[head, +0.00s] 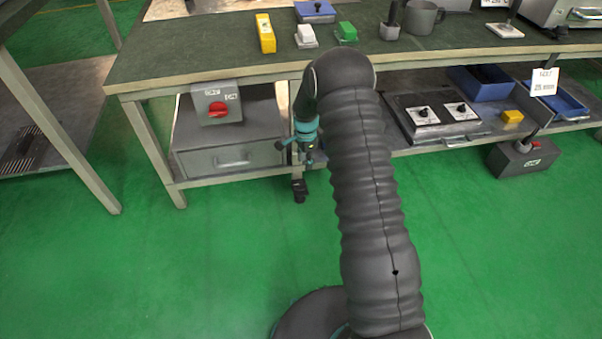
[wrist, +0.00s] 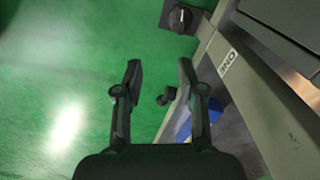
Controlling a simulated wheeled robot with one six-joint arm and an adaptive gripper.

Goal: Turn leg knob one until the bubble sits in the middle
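A small dark knob (wrist: 165,97) shows between the finger outlines in the wrist view, close to a grey bench leg with a label reading "ONE" (wrist: 228,63). A dark foot-like part (head: 299,190) shows low by the bench in the head view. My gripper (wrist: 159,68) is open and empty, one finger on each side of the knob in the picture; I cannot tell the distance. In the head view my arm mostly hides the gripper. A yellow level-like block (head: 265,33) lies on the bench top; its bubble is too small to read.
The workbench (head: 200,60) holds a white block, a green block (head: 346,32) and a mug (head: 424,18). Below are a drawer unit (head: 228,158) and a red-knobbed box (head: 217,103). A dark box (wrist: 181,17) lies beyond the fingers.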

